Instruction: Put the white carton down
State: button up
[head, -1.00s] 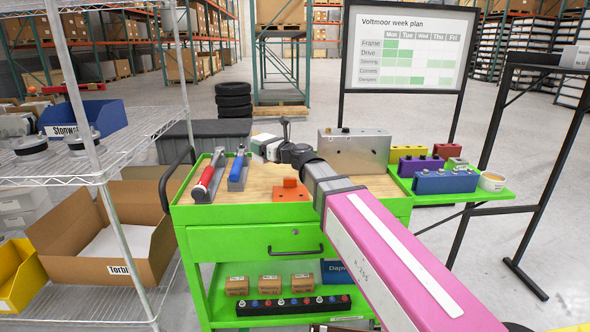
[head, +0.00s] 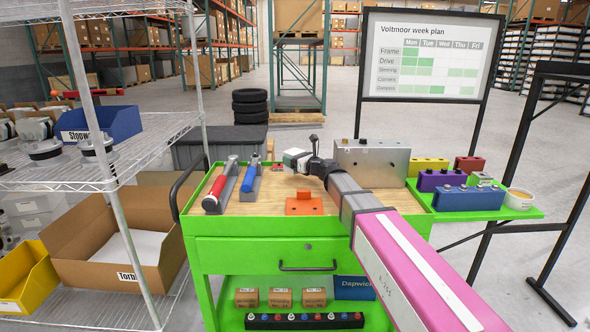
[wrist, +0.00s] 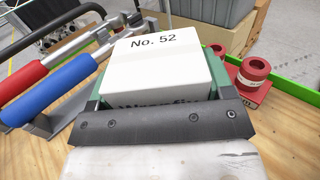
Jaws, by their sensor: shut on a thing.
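The dark bar of my gripper (wrist: 160,128) hides the carton's lower near side. I cannot tell whether its underside touches the wood.
Red-handled (head: 222,187) and blue-handled (head: 250,176) tools in grey holders stand left. An orange block (head: 304,204) lies in front, a grey metal box (head: 372,160) right. Small red parts (wrist: 252,78) are close by. Bare wood shows between them.

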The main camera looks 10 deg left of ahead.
jog(key=shift+w+f, duration=0.1)
jog(key=shift+f, duration=1.95)
jog(key=shift+f, duration=0.1)
jog(key=o, duration=1.1)
jog(key=shift+o, duration=0.2)
jog(key=v, duration=0.7)
jog(key=shift+d, duration=0.25)
